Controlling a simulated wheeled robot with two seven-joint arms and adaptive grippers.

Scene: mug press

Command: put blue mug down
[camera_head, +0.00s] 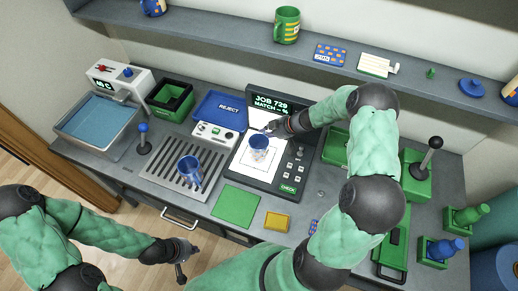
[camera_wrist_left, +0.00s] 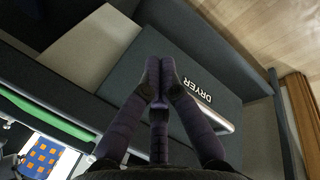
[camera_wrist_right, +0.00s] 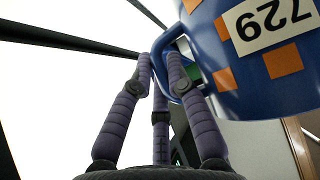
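A blue mug (camera_head: 258,146) with orange squares and a "729" label is at the bright white panel (camera_head: 250,172) of the checking station. Whether its base touches the panel I cannot tell. My right gripper (camera_head: 272,128) is at its handle; in the right wrist view the fingers (camera_wrist_right: 160,62) close around the handle of the mug (camera_wrist_right: 255,65). A second blue mug (camera_head: 189,168) stands on the slotted grate (camera_head: 165,182). My left gripper (camera_head: 181,268) is low, in front of the counter, empty, its fingertips together in the left wrist view (camera_wrist_left: 160,78).
The station screen (camera_head: 270,104) reads "JOB 729 MATCH". A blue REJECT tray (camera_head: 218,108), green mat (camera_head: 236,205) and yellow pad (camera_head: 277,222) lie around it. A lever press (camera_head: 416,172) stands right. A shelf above holds a green mug (camera_head: 287,25).

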